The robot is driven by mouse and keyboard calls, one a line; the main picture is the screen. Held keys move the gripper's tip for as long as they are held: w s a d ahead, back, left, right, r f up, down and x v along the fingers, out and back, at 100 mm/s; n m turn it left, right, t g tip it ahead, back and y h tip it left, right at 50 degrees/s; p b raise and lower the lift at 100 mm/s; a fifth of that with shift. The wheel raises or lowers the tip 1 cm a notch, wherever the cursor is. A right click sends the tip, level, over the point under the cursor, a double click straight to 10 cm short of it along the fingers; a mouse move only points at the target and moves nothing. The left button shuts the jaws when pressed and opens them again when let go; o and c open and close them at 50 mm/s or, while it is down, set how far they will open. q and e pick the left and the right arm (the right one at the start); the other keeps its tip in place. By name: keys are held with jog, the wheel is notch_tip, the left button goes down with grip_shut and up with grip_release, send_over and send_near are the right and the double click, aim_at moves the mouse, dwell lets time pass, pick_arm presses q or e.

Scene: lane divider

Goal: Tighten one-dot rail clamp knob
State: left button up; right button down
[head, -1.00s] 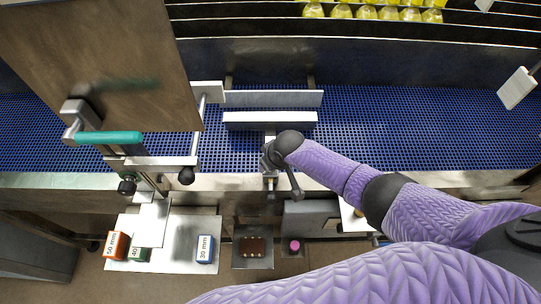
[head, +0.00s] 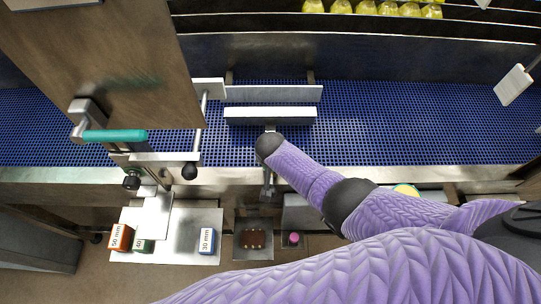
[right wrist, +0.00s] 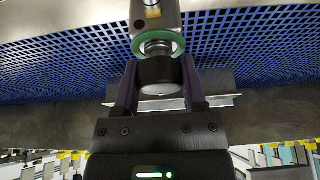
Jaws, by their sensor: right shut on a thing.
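In the right wrist view my right gripper (right wrist: 158,82) is shut on a round black knob (right wrist: 157,72), one finger on each side. A green ring (right wrist: 160,42) sits just behind the knob, against a metal clamp block (right wrist: 172,14). I cannot make out a dot mark on it. In the head view my right wrist (head: 268,147) covers the knob and fingers at the belt's front edge. A grey rail bar (head: 270,117) lies just beyond the wrist, with a second bar (head: 272,94) behind it. My left gripper is not in view.
A brown panel (head: 95,65) with a teal handle (head: 115,136) stands at left over the blue belt (head: 400,125). Black knobs (head: 190,171) hang near it. A tray (head: 180,245) below holds labelled blocks. The belt to the right is clear.

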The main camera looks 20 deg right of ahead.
jog(key=shift+w+r, duration=0.15)
jog(key=shift+w, duration=0.05)
jog(key=c, duration=0.5)
grip_release()
jog(key=shift+c, duration=0.2)
jog(key=o, duration=0.4)
jog(key=shift+s, duration=0.15)
jog(key=p+v, duration=0.6)
jog(key=v, duration=0.3)
jog(key=shift+s+r, duration=0.2)
jog(key=shift+r, duration=0.1)
jog(key=shift+a, duration=0.1)
